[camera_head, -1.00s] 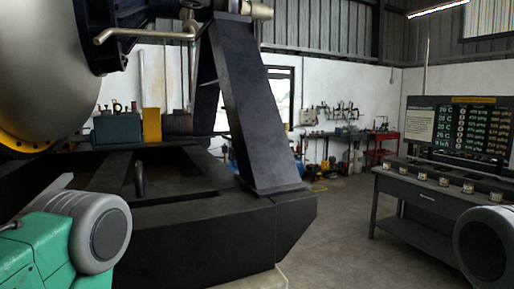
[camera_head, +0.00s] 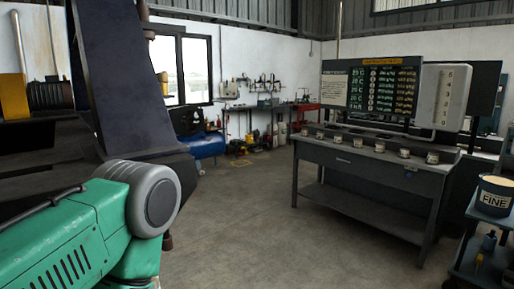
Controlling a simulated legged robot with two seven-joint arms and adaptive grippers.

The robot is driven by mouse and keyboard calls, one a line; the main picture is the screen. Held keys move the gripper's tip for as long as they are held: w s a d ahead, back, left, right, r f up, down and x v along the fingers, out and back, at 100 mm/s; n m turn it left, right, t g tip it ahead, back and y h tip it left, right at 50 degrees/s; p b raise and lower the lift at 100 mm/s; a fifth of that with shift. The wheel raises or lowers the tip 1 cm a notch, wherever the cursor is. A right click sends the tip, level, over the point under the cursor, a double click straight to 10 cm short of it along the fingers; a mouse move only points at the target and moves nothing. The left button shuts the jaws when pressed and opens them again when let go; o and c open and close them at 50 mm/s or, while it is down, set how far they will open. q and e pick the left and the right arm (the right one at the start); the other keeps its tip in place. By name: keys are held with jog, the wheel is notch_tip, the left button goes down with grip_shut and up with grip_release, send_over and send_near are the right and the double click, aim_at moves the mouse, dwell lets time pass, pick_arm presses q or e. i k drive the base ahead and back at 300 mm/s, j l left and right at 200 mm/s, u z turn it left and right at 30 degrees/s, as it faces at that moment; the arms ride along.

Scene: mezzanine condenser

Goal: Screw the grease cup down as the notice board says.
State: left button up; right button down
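The notice board (camera_head: 386,88) is dark, with rows of green, white and yellow text too small to read surely. It stands at the back of a grey bench (camera_head: 365,165) on the right. Several small, pale-labelled cups (camera_head: 379,147) stand in a row on the bench top. I cannot tell whether any of them is the grease cup. My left arm's green and grey links come in at lower left, but its gripper is out of frame. My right gripper is not in view either.
A white panel with a numbered scale (camera_head: 441,97) stands right of the board. A tub marked FINE (camera_head: 494,195) sits on a cart (camera_head: 489,240) at the right edge. Dark machinery (camera_head: 110,85) fills the left. Open concrete floor (camera_head: 250,235) lies between.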

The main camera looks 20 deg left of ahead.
aim_at(162, 78)
jog(key=i+l+z, duration=0.25)
jog(key=i+z, duration=0.15)
jog(key=i, duration=0.25)
jog(key=i+z, duration=0.4)
jog(key=i, duration=0.25)
jog(key=i+j+u, duration=0.1)
jog(key=i+u, duration=0.5)
jog(key=u, duration=0.2)
jog(key=i+l+u, duration=0.1)
jog(key=i+u, duration=0.15)
jog(key=u, duration=0.15)
jog(key=i+l+u, duration=0.2)
jog(key=u, duration=0.2)
jog(key=i+u, duration=0.25)
jog(key=u, duration=0.15)
jog(key=i+l+u, duration=0.15)
jog(key=u, duration=0.3)
jog(key=i+l+u, duration=0.2)
jog(key=i+u, duration=0.2)
jog(key=i+l+u, duration=0.15)
jog(key=u, duration=0.25)
jog(key=i+l+u, duration=0.1)
jog(key=l+u, duration=0.35)
